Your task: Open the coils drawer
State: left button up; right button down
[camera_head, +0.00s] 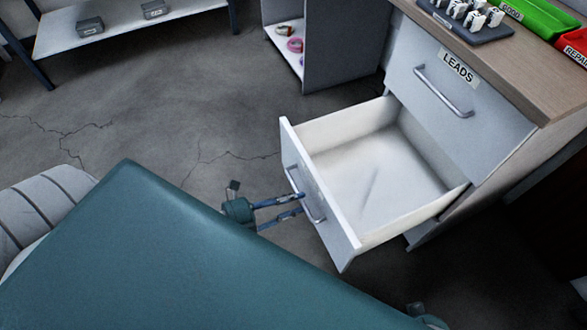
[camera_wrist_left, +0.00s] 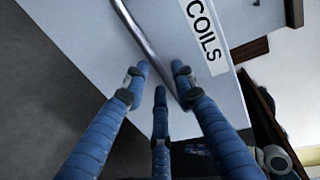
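The coils drawer (camera_head: 387,213) is pulled well out of the white cabinet in the head view, and its inside looks empty. Its front bears a COILS label (camera_wrist_left: 206,42) and a metal bar handle (camera_wrist_left: 137,29) in the left wrist view. My left gripper (camera_head: 302,202) is at this handle, on the outer side of the drawer front. In the left wrist view its blue fingers (camera_wrist_left: 160,74) stand apart around the bar, without a clear grip on it. My right gripper's fingers do not show.
Above is a shut LEADS drawer (camera_head: 437,85). The wooden top holds a dark tray (camera_head: 478,34), a green bin (camera_head: 545,17) and a red bin (camera_head: 574,42). A grey shelf unit (camera_head: 345,45) stands behind. A low bench (camera_head: 120,28) is at the back left. Cracked floor (camera_head: 170,115) lies clear between.

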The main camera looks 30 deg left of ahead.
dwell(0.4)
pick_arm(q)
jog(key=v, duration=1.2)
